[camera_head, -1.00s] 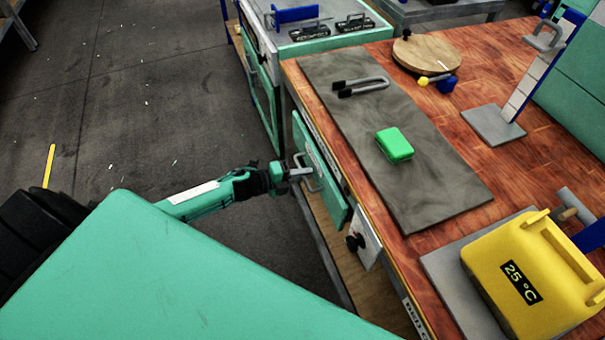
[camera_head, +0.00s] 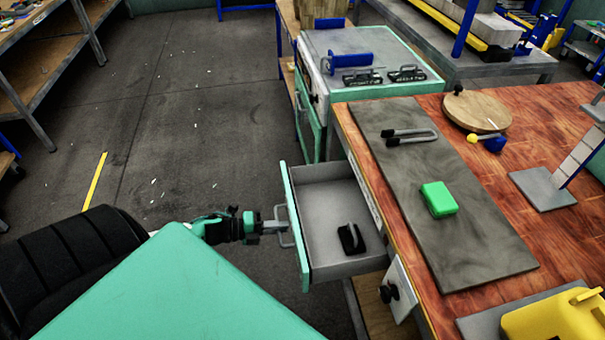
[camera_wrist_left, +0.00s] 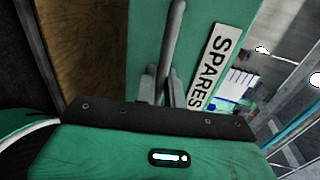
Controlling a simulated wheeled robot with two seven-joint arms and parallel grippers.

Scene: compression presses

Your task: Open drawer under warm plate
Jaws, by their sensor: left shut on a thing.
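The drawer (camera_head: 335,208) under the grey plate (camera_head: 440,190) is pulled out from the wooden table. Its front is green, and a black item with a metal handle (camera_head: 350,238) lies inside. My left gripper (camera_head: 276,227) is shut on the grey drawer handle (camera_head: 286,226). In the left wrist view the handle (camera_wrist_left: 177,30) runs between the fingers (camera_wrist_left: 165,88), in front of the green drawer front with a "SPARES" label (camera_wrist_left: 214,65). My right gripper does not show.
A yellow box (camera_head: 555,322) stands at the near right. A green cabinet (camera_head: 375,60) stands beyond the drawer. The floor (camera_head: 190,120) to the left is open.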

